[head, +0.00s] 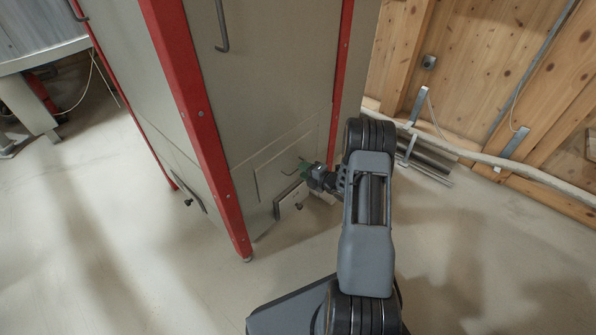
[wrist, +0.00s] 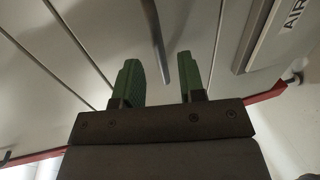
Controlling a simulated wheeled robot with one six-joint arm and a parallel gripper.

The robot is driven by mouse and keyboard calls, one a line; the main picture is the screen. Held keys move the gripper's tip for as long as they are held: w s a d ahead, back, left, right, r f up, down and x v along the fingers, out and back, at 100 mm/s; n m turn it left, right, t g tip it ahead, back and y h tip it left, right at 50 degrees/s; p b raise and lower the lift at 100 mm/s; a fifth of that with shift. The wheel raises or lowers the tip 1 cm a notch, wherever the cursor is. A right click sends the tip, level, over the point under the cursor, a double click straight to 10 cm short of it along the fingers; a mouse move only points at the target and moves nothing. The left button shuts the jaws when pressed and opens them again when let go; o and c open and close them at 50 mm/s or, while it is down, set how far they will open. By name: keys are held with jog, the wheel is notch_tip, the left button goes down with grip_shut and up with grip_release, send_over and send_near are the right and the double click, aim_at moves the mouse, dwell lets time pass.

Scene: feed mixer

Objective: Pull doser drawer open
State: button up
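The doser drawer (head: 268,181) appears to be the flat grey front set low in the mixer's panel, outlined by thin seams. It looks flush with the panel. Its thin grey bar handle (head: 288,172) shows just left of my gripper (head: 304,165). In the wrist view the handle (wrist: 156,35) runs between the two green fingertips of my gripper (wrist: 158,68). The fingers are apart, with a gap on each side of the bar, and neither seems to touch it. In the head view the gripper hides part of the drawer's right side.
A small plate (head: 290,199) with a dark knob sits just below the drawer; a plate lettered "AIR" (wrist: 282,32) shows in the wrist view. Red corner posts (head: 190,90) frame the mixer. Pipes (head: 432,155) lie along the wooden wall at right. The front floor is clear.

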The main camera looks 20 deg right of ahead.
jog(key=shift+b+x, duration=0.4)
jog(key=shift+x, duration=1.5)
jog(key=shift+c, duration=0.4)
grip_shut()
jog(key=shift+s, duration=0.1)
